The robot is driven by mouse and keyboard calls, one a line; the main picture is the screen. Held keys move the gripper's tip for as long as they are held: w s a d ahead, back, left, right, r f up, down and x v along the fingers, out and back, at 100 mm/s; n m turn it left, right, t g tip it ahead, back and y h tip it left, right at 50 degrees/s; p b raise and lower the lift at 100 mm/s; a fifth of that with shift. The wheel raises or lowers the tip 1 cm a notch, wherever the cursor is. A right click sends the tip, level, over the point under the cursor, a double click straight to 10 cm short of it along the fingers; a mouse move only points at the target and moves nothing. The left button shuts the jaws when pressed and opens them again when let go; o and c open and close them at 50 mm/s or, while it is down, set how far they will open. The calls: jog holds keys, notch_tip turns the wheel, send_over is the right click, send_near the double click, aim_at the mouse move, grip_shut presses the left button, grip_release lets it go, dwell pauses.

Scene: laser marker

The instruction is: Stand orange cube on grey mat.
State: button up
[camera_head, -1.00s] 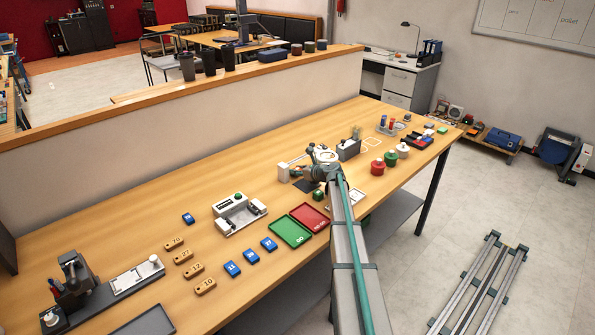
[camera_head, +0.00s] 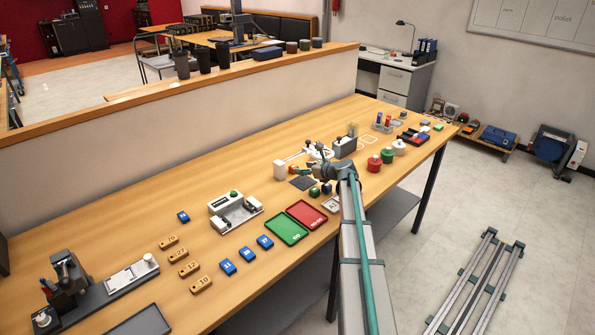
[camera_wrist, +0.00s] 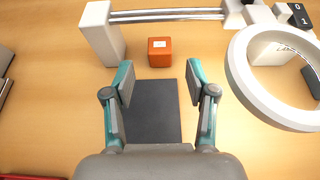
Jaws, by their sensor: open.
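The orange cube (camera_wrist: 159,55) stands on the wooden table just beyond the far edge of the grey mat (camera_wrist: 152,112) in the wrist view. It has a pale square on its top. The dark grey mat lies flat and bare; it also shows in the head view (camera_head: 302,183). My gripper (camera_wrist: 160,82) is open and empty, its two teal-backed fingers spread either side of the mat's far part. The cube lies ahead of the fingertips, not between them.
A white post (camera_wrist: 103,35) with a metal rod stands left of the cube, and a white ring (camera_wrist: 240,75) is close right of my gripper. Green (camera_head: 314,191) and blue (camera_head: 326,188) cubes sit near the mat. Green and red trays (camera_head: 306,214) lie closer to the front.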

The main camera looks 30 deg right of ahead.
jog(key=shift+o, duration=0.5)
jog(key=shift+b+v, duration=0.3)
jog(key=shift+v, duration=1.95)
